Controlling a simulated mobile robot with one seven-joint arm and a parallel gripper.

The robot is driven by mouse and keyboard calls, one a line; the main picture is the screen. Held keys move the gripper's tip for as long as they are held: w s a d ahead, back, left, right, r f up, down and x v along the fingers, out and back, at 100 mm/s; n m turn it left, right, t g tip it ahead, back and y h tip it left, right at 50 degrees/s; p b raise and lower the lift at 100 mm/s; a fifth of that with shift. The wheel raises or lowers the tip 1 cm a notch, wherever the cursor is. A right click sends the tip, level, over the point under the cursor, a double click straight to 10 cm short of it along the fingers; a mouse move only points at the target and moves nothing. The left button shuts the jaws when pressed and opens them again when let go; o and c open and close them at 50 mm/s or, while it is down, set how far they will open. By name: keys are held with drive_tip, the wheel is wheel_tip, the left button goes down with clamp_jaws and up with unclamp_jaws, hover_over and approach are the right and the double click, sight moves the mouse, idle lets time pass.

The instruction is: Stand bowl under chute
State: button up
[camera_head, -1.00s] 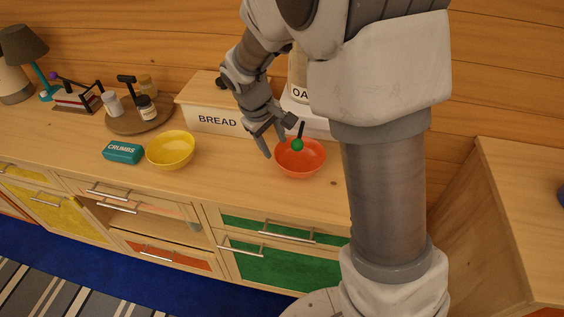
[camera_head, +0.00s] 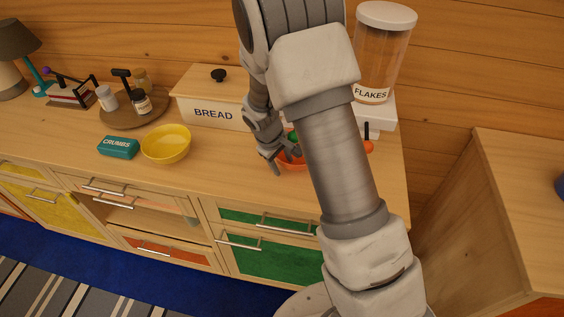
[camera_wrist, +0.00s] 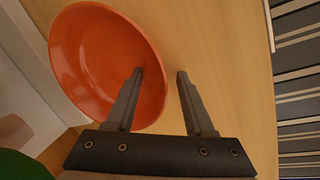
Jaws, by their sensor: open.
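An orange bowl (camera_head: 290,165) stands upright on the counter, partly hidden behind my arm in the head view. My gripper (camera_head: 283,160) is at its left side. In the wrist view the bowl (camera_wrist: 95,60) shows empty. My gripper (camera_wrist: 160,74) is open there, with one finger over the bowl's inside and the other outside, the rim between them. I cannot tell whether either finger touches it. A clear dispenser labelled FLAKES (camera_head: 384,60) stands on a white base (camera_head: 385,117) at the back. An orange knob (camera_head: 369,147) shows below it. The chutes are not clearly visible.
A yellow bowl (camera_head: 166,145) and a teal CRUMBS box (camera_head: 118,148) stand left of my gripper. A BREAD box (camera_head: 205,105) is behind it. A green knob (camera_head: 293,136) is close by my gripper. The counter's front strip is clear.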

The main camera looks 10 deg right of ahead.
clamp_jaws()
drive_tip(key=shift+s, duration=0.1)
idle(1.3)
